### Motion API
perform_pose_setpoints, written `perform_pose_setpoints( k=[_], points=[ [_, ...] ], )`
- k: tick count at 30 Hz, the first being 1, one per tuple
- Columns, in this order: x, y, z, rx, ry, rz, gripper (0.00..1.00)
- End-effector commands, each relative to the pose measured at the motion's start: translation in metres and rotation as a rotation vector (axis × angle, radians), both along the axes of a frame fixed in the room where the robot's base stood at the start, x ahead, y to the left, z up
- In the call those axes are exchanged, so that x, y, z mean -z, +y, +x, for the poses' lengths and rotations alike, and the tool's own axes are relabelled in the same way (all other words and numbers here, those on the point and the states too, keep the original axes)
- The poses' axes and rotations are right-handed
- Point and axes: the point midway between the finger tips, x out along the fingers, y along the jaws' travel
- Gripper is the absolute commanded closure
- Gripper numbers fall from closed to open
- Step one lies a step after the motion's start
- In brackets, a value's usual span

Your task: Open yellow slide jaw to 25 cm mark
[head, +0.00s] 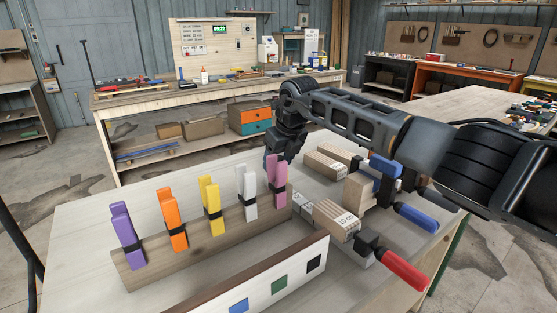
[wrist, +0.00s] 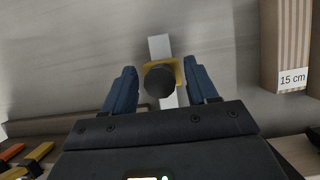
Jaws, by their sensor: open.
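In the wrist view, a yellow slide jaw (wrist: 178,67) sits around a flat grey bar (wrist: 159,46). A round black knob or handle end (wrist: 159,81) partly covers it. My gripper (wrist: 160,66) is open, with one blue finger on each side of the yellow jaw and knob; I cannot tell whether either finger touches. In the head view my gripper (head: 277,163) points down behind the pink clamp, which hides the fingertips and the yellow jaw. A wooden block (wrist: 288,40) labelled 15 cm stands to the right in the wrist view.
A wooden rack (head: 160,262) holds purple, orange, yellow, white and pink spring clamps (head: 211,207). Labelled blocks (head: 336,219) and bar clamps with blue (head: 416,218) and red (head: 403,270) handles lie at the right. A board with coloured squares (head: 262,288) stands in front.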

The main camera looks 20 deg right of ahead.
Motion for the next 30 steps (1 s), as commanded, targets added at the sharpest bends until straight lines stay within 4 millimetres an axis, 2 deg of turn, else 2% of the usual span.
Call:
perform_pose_setpoints(
  k=[16,21,30],
  points=[
    [-0.065,-0.009,-0.025,0.0,-0.002,0.0,0.42],
    [-0.071,-0.009,-0.028,-0.001,0.0,-0.001,0.42],
    [-0.071,-0.009,-0.028,0.0,0.0,0.0,0.42]
  ],
)
